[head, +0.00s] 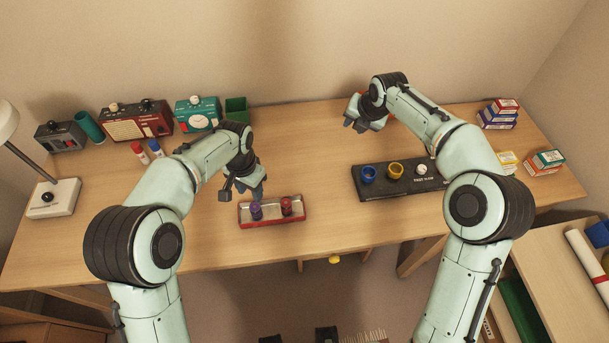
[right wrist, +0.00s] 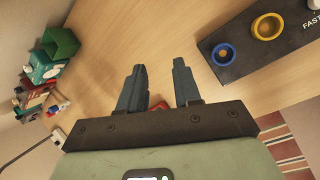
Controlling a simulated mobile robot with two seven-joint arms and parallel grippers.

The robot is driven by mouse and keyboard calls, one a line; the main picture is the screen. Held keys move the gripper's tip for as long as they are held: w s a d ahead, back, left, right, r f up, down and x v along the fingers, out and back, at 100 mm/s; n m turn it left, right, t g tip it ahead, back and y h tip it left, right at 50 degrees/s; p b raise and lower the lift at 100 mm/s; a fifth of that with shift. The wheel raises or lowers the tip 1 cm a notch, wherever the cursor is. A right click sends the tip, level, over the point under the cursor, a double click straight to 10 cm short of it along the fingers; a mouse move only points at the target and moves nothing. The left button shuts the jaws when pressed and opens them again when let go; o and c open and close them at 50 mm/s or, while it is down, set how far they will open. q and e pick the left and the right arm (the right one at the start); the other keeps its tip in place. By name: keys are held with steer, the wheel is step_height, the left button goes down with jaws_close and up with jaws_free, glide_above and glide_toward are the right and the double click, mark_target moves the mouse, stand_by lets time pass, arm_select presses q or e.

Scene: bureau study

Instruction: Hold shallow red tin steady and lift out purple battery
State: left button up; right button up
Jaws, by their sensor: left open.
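The shallow red tin (head: 274,224) lies near the front edge of the desk. The purple battery (head: 256,211) stands in its left part and a red battery (head: 287,205) stands to the right of it. My left gripper (head: 246,192) is open and empty, just above and behind the tin's left end, close to the purple battery; I see no contact. My right gripper (head: 357,122) is at the back of the desk, well away from the tin. Its fingers stand apart with nothing held in the right wrist view (right wrist: 159,92).
A black tray (head: 435,186) with blue, yellow and white round things lies to the right. Radios (head: 136,122), a clock, a green box (head: 236,108) and a lamp (head: 52,198) stand at left. Small boxes (head: 497,115) stand at right. The desk's middle is clear.

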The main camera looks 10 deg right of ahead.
steer(key=s+a+f+n+g+h, duration=0.1)
steer(key=s+a+f+n+g, duration=0.25)
steer(key=s+a, duration=0.35)
steer(key=s+a+f+n+g, duration=0.2)
steer(key=s+a+f+n, duration=0.15)
steer(key=a, duration=0.55)
steer(key=shift+m+t, duration=0.25)
steer(key=shift+m, duration=0.15)
steer(key=f, duration=1.3)
steer(key=shift+s+d+f, duration=0.1)
steer(key=shift+s+d, duration=0.1)
steer(key=shift+s, duration=0.05)
jaws_close()
